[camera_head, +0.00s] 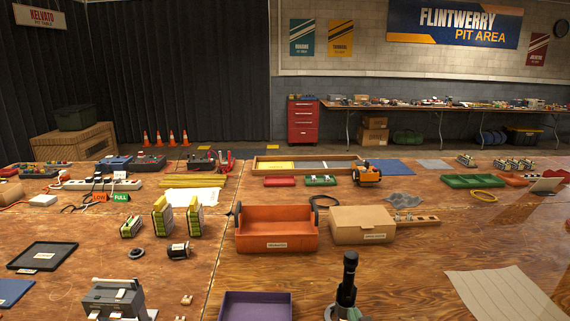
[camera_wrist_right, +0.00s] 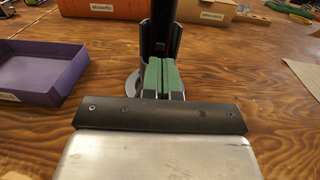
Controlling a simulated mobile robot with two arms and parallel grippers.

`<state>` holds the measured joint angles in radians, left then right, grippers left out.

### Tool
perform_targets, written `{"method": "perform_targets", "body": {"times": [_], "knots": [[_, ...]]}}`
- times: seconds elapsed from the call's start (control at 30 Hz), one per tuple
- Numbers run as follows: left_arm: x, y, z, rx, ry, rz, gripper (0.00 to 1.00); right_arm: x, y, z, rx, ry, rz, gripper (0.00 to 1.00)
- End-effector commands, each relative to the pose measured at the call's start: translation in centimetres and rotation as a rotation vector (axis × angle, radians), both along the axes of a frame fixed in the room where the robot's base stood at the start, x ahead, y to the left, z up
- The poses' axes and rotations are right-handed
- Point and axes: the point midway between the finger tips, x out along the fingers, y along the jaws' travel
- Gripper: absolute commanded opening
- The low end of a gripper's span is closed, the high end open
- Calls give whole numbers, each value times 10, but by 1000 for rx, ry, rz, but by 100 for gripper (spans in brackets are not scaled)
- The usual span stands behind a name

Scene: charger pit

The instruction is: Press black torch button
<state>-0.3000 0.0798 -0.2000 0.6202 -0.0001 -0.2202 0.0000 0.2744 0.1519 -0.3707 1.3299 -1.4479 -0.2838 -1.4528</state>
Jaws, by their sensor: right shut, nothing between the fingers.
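A black torch (camera_head: 349,278) stands upright near the bottom edge of the head view, right of the purple tray. In the right wrist view the torch (camera_wrist_right: 163,28) rises straight ahead, in a dark holder (camera_wrist_right: 176,48) on a round grey base (camera_wrist_right: 132,84). My right gripper (camera_wrist_right: 164,76) is shut and empty. Its green fingertips are low in front of the torch and overlap it in the picture; I cannot tell whether they touch. I cannot make out the torch's button. My left gripper is not in view.
The purple tray (camera_head: 255,294) is left of the torch. An orange bin (camera_head: 277,243) and a cardboard box (camera_head: 362,236) stand behind it. A grey device (camera_head: 115,300) is at the lower left. A ribbed beige mat (camera_head: 510,292) lies at right, with bare wood between it and the torch.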

Motion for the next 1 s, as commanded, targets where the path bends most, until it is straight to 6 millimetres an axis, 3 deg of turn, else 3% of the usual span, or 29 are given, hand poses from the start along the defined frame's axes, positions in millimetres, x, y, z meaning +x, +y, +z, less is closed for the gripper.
{"method": "perform_targets", "body": {"times": [0.43,1.0], "knots": [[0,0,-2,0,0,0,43,0,0,-2,0,0,0,0],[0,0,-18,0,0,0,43,0,4,-18,0,0,0,0]]}}
